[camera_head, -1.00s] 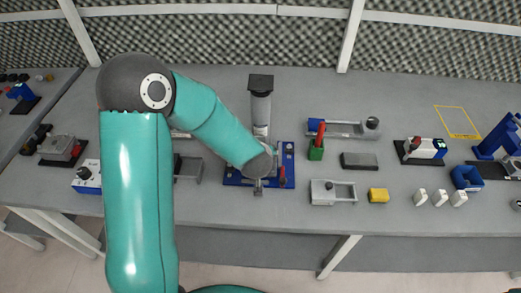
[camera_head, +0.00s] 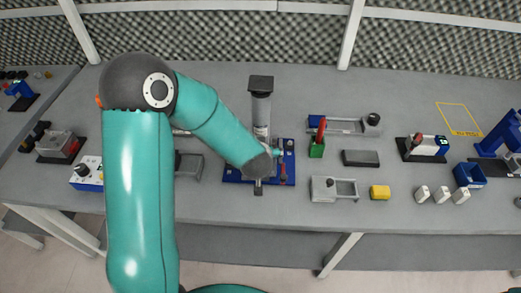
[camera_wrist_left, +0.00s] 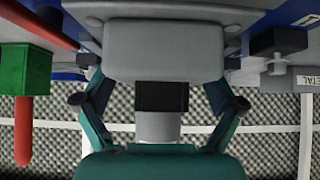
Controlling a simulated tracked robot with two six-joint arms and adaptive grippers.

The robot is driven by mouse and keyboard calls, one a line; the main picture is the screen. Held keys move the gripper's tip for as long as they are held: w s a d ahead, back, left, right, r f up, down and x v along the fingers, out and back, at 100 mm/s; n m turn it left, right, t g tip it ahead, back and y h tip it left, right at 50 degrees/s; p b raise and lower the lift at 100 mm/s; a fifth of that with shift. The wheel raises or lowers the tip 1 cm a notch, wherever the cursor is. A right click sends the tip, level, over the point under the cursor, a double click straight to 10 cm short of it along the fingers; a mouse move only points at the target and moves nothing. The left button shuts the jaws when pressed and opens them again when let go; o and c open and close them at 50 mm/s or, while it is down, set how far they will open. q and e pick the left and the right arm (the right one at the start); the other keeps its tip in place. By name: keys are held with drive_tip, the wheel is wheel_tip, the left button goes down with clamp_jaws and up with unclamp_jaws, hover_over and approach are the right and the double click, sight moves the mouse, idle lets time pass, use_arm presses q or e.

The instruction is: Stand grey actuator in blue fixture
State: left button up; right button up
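The grey actuator (camera_head: 261,108), a tall grey cylinder with a black square top, is upright over the blue fixture (camera_head: 231,177) in the head view. My left wrist covers its lower middle, and a thin grey end shows below. Whether it is seated in the fixture is hidden. My left gripper (camera_wrist_left: 164,75) is at the actuator; its teal fingers flank a grey block and a black and grey cylindrical part in the wrist view. The finger contact is hidden, so I cannot tell its grip. My right gripper is not in view.
A green block (camera_head: 316,151) with a red handle is right of the fixture, also close by in the wrist view (camera_wrist_left: 22,70). The front table strip is clear.

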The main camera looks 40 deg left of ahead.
use_arm(q)
drive_tip(key=v, duration=1.2)
idle(0.4)
